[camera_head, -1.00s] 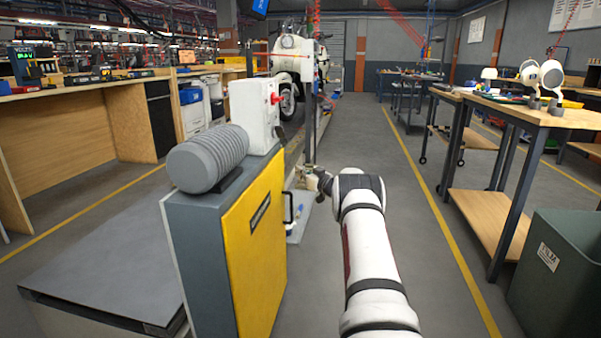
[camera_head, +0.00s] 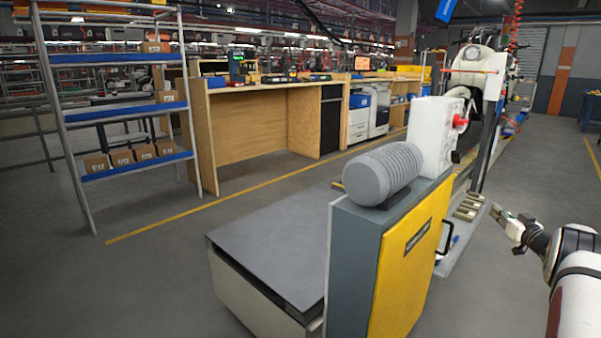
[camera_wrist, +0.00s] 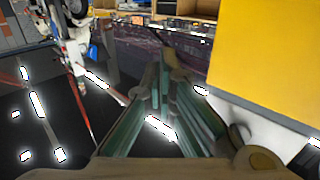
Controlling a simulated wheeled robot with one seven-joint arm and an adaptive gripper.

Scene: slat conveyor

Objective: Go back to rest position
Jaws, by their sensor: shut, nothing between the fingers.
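My gripper (camera_head: 497,213) is at the right of the head view, just right of the yellow-fronted cabinet and apart from it. In the wrist view its fingers (camera_wrist: 163,62) run close together and hold nothing. My white arm enters from the lower right corner of the head view. The slat conveyor (camera_head: 468,206) shows only in part behind the cabinet, with a white motorbike standing farther back along it.
The yellow-fronted cabinet (camera_head: 402,282) carries a grey ribbed motor (camera_head: 383,174) and a white box with a red knob (camera_head: 436,130). A low grey platform (camera_head: 270,240) adjoins it. A shelf rack (camera_head: 120,115) and wooden benches (camera_head: 245,130) stand behind. Floor at left is clear.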

